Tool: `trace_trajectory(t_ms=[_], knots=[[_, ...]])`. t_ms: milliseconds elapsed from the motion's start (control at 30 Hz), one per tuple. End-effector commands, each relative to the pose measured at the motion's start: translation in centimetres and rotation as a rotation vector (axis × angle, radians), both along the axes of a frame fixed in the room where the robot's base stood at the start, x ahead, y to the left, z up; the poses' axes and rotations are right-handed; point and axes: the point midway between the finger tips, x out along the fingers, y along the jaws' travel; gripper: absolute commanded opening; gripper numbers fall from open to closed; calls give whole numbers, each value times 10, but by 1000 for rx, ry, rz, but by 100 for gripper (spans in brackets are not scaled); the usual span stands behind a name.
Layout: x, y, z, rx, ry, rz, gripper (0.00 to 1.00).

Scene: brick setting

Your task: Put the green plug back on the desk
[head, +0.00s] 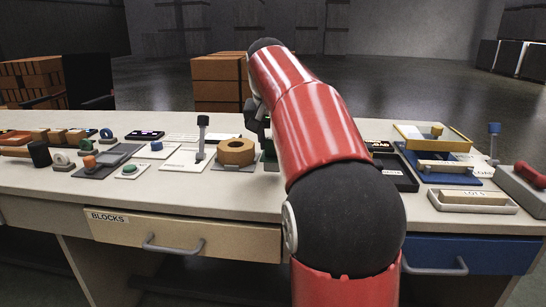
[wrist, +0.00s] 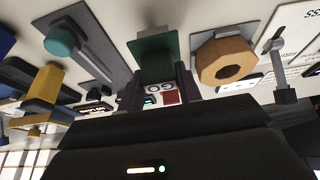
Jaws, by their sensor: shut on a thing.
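The green plug (wrist: 154,56) is a dark green block at the top middle of the wrist view. My gripper (wrist: 157,88) is shut on it, with one dark finger on each side. In the head view my gripper (head: 262,122) is mostly hidden behind my red and black arm, over the middle of the desk. The desk (head: 150,197) is a long pale table with a worn top. I cannot tell whether the plug touches the desk top.
A tan octagonal ring (head: 236,152) stands just left of my gripper, near an upright lever (head: 201,135). Right of my arm are a black tray (head: 397,178), a blue board (head: 428,176) and a white tray (head: 473,201). The left side is crowded with small parts.

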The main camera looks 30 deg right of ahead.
Motion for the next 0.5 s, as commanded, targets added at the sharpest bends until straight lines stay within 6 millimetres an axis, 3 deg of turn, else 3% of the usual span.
trace_trajectory(t_ms=[100, 200, 500], knots=[[-1, 0, -21, 1, 3, 0, 12], [-1, 0, -29, -1, 1, 0, 12], [0, 0, -30, 0, 0, 0, 12]])
